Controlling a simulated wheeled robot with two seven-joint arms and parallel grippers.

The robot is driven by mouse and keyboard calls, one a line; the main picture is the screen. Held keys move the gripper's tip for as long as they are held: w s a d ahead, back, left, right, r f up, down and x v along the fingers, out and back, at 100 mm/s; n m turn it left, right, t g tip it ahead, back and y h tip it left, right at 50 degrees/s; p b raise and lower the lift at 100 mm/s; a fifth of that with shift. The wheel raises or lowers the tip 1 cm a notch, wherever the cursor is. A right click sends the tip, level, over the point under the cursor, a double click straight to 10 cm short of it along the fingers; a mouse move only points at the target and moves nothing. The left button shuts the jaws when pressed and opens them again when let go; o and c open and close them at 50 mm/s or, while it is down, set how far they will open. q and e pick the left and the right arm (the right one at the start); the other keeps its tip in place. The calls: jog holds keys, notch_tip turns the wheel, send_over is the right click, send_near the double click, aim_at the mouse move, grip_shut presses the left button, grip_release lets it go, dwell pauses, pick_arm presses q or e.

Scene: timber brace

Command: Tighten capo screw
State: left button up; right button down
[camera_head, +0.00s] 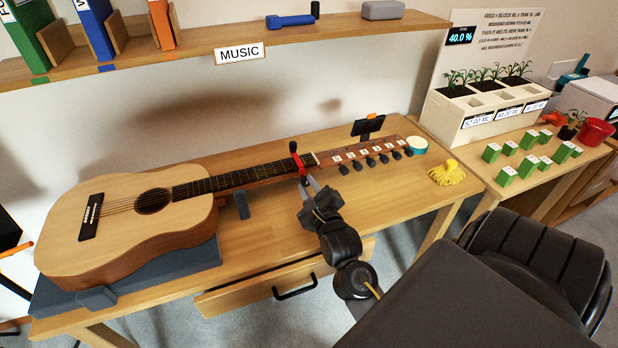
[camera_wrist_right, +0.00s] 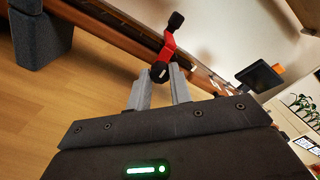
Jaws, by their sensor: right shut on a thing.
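An acoustic guitar (camera_head: 130,225) lies on its back on the desk, its neck running to the right. A red capo (camera_head: 299,163) is clamped across the neck near the headstock, with a black knob on top. It also shows in the right wrist view (camera_wrist_right: 168,48), with a black round screw knob (camera_wrist_right: 159,72) at its lower end. My right gripper (camera_head: 309,186) reaches up to the capo from the front. In the right wrist view its fingers (camera_wrist_right: 160,85) are shut on the screw knob. My left gripper is not in view.
A grey neck rest (camera_head: 242,205) stands under the neck, left of the capo. A small dark tuner screen (camera_head: 368,126) sits by the headstock, with a teal round tin (camera_head: 417,145) and yellow cloth (camera_head: 447,173) to the right. A drawer (camera_head: 285,280) stands partly open below.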

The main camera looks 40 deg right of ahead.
jog(key=c, duration=1.3)
grip_release()
jog(key=shift+o, duration=0.2)
pick_arm(q)
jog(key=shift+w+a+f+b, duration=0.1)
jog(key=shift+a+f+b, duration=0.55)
jog(key=shift+b, duration=0.1)
pick_arm(e)
jog(key=v, duration=1.1)
jog(key=shift+w, duration=0.1)
